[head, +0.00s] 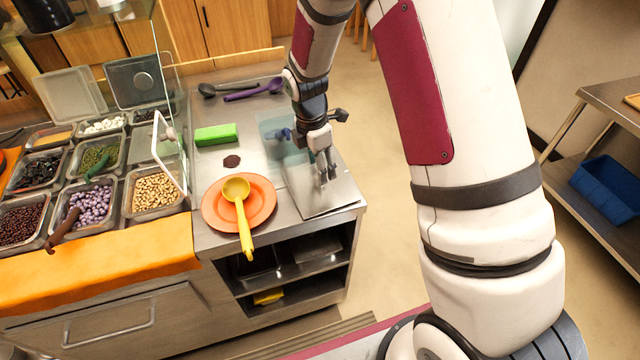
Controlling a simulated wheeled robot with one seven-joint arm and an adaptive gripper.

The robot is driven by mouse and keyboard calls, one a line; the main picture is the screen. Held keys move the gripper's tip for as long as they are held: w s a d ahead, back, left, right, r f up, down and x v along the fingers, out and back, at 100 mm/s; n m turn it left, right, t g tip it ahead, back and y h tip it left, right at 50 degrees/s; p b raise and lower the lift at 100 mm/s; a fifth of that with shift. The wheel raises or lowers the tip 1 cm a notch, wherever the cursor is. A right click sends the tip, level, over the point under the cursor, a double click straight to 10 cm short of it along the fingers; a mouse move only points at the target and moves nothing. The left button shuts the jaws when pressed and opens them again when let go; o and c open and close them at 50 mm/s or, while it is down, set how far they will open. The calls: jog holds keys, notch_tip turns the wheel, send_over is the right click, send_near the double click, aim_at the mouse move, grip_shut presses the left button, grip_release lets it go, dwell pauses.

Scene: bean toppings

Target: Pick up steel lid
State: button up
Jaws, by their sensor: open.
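A flat, rectangular steel sheet that looks like the steel lid (338,200) lies at the right end of the counter, by its front corner. My gripper (327,178) points down over this sheet, its fingers apart and nothing seen between them. I cannot tell whether the fingertips touch the sheet. The gripper and wrist cover part of the sheet's far side.
An orange plate (215,214) with a yellow ladle (241,210) sits left of the sheet. A green block (216,134), purple spoon (250,91) and translucent bluish container (272,122) are farther back. Bean pans (122,200) with propped lids (134,80) stand left, behind a glass guard.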

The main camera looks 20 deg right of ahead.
jog(key=shift+w+d+f+p, duration=0.1)
jog(key=shift+f+p, duration=0.1)
jog(key=shift+f, duration=0.95)
jog(key=shift+w+d+f+p, duration=0.1)
jog(key=shift+f+p, duration=0.05)
jog(key=shift+f, duration=1)
jog(key=shift+c, duration=0.2)
grip_shut()
